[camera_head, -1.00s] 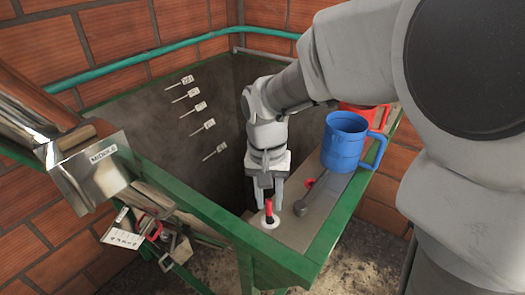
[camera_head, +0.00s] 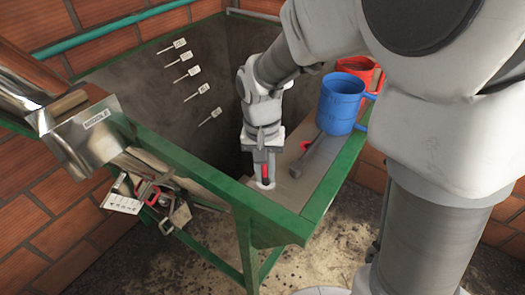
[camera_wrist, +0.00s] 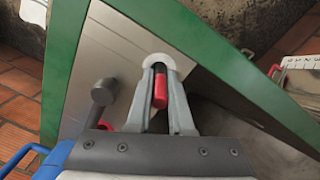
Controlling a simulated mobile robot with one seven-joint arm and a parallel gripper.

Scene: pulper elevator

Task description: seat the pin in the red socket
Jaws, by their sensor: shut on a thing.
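The pin (camera_head: 265,172) has a red grip and a darker lower part. It stands upright in a round white ring (camera_head: 262,185) on the grey plate. My gripper (camera_head: 264,177) points down over it and is shut on the pin. In the wrist view the red pin (camera_wrist: 160,88) sits between both fingers, with its lower end inside the white ring (camera_wrist: 159,58). The red socket (camera_head: 306,146) is a red ring further back on the same plate. It is mostly hidden behind my gripper in the wrist view (camera_wrist: 104,126).
A grey lever with a round knob (camera_head: 296,170) lies on the plate between the pin and the red socket. A blue jug (camera_head: 342,104) and a red jug (camera_head: 364,68) stand behind. A green frame (camera_head: 325,200) edges the plate; an open dark pit lies left.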

